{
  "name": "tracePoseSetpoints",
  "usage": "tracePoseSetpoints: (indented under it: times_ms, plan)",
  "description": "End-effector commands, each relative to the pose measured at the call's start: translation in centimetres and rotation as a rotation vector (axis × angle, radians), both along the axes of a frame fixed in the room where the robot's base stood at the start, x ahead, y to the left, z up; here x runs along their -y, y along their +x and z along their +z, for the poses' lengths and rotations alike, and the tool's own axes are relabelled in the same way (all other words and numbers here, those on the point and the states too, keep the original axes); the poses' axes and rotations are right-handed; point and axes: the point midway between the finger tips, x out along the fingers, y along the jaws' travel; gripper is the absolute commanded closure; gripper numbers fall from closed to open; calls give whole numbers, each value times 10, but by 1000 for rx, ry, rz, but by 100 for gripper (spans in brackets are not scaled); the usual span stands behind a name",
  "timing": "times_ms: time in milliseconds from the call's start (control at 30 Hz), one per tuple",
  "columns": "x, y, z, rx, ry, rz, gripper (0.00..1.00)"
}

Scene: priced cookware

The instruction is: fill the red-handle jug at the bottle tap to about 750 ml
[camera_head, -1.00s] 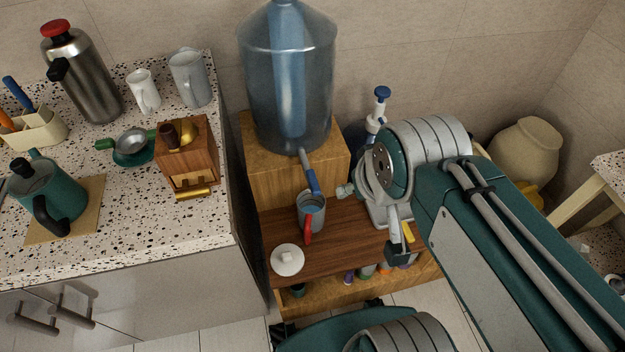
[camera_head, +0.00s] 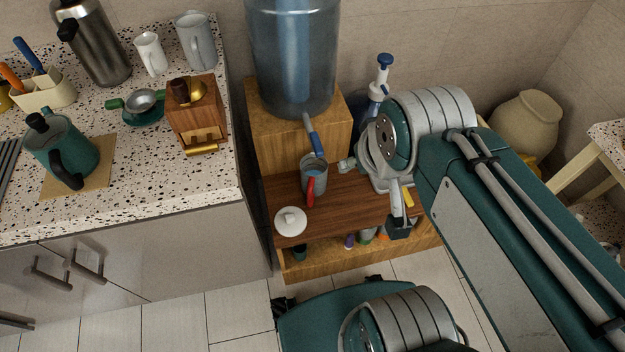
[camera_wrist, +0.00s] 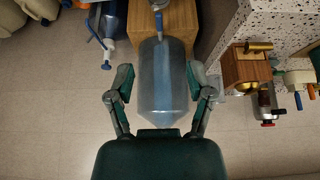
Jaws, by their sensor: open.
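The jug (camera_head: 307,184) with a red handle (camera_head: 310,191) stands upright on the brown wooden shelf, below the tap. The tap (camera_head: 314,142) has a blue lever and sits at the foot of the large blue water bottle (camera_head: 291,65). Whether water runs, and the jug's level, I cannot tell. My gripper (camera_head: 347,166) is just right of the jug, apart from it, largely hidden by my wrist. In the wrist view my gripper (camera_wrist: 163,90) is open and empty, with the bottle (camera_wrist: 163,85) upside down beyond its fingers and the tap (camera_wrist: 158,22) above.
A white lid (camera_head: 290,221) lies on the shelf in front of the jug. A blue-and-white pump dispenser (camera_head: 382,75) stands behind my wrist. Floor in front is clear.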

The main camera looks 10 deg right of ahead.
Motion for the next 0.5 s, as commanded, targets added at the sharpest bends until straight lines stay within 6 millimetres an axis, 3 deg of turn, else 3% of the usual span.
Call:
tracePoseSetpoints:
  times_ms: [267, 500]
  plan:
    - [0, 7, 1, -12, 0, 0, 29]
    - [1, 60, 0, -101, -1, -1, 29]
